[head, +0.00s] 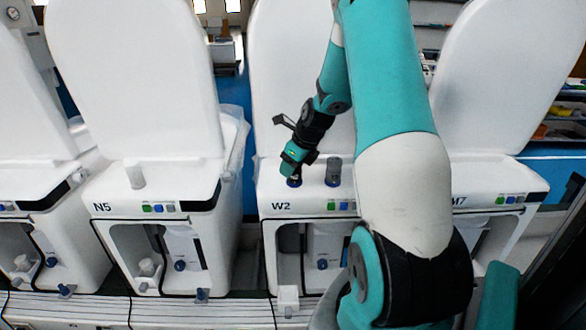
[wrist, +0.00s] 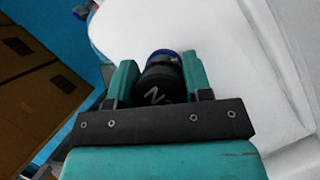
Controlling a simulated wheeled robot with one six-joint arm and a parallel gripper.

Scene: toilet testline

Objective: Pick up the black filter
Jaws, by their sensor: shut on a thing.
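My gripper (head: 293,174) reaches down onto the top of the white unit marked W2 (head: 281,205) in the head view. In the wrist view, my gripper (wrist: 160,84) has its two teal fingers closed on the sides of the black filter (wrist: 158,86). The filter has a white marking and a blue rim at its far end. In the head view most of the filter is hidden by the gripper, with only a dark and blue bit (head: 294,182) showing below the fingers. I cannot tell whether it still touches the unit's top.
Raised white lids (head: 140,80) rise behind the units. Unit N5 (head: 150,205) stands to the left, with a white cylinder (head: 134,174) on top. Brown boxes (wrist: 38,85) show left in the wrist view.

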